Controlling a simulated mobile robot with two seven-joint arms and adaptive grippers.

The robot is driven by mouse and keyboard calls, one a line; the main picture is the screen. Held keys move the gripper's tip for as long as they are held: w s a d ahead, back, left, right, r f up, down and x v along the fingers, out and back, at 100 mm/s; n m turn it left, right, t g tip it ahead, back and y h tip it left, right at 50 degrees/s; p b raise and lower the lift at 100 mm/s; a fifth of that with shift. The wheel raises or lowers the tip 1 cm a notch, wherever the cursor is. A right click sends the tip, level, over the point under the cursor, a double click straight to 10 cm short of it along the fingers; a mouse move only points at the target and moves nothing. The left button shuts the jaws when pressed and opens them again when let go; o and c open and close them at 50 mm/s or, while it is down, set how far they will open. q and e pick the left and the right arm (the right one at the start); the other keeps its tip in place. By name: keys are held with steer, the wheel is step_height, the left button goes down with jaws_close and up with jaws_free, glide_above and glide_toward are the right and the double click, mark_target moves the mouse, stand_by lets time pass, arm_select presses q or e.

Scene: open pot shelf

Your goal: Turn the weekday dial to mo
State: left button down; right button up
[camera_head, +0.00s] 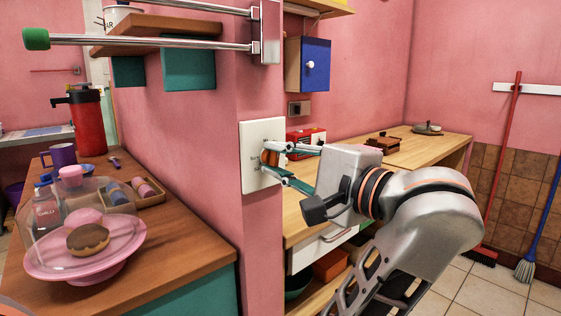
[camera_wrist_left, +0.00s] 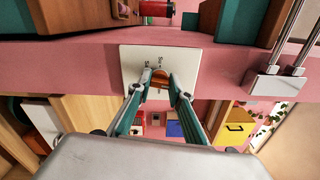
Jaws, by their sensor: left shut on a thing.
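The weekday dial is a white plate (camera_head: 250,140) on the narrow pink wall end, with an orange-brown knob (camera_head: 268,158) at its middle. My left gripper (camera_head: 274,160) has its two teal fingers closed on the knob from either side. The left wrist view shows the same plate (camera_wrist_left: 150,62) with the knob (camera_wrist_left: 160,78) between the fingertips (camera_wrist_left: 160,90). Small dark letters stand around the knob, too small to read surely, and the fingers cover part of the plate. Which day the knob points to cannot be told. My right gripper is not in view.
A metal rail with a green end (camera_head: 36,39) juts out above the dial. A wooden worktop (camera_head: 440,142) lies behind my arm.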

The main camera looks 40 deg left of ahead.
arm_select(q)
steer(key=shift+n, duration=1)
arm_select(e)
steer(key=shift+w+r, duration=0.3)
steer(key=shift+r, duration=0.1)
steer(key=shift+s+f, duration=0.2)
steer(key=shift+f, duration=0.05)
arm_select(q)
steer(key=c, duration=1.8)
jaws_free()
steer(key=shift+d, duration=0.25)
steer(key=d, duration=0.7)
steer(key=shift+s, duration=0.3)
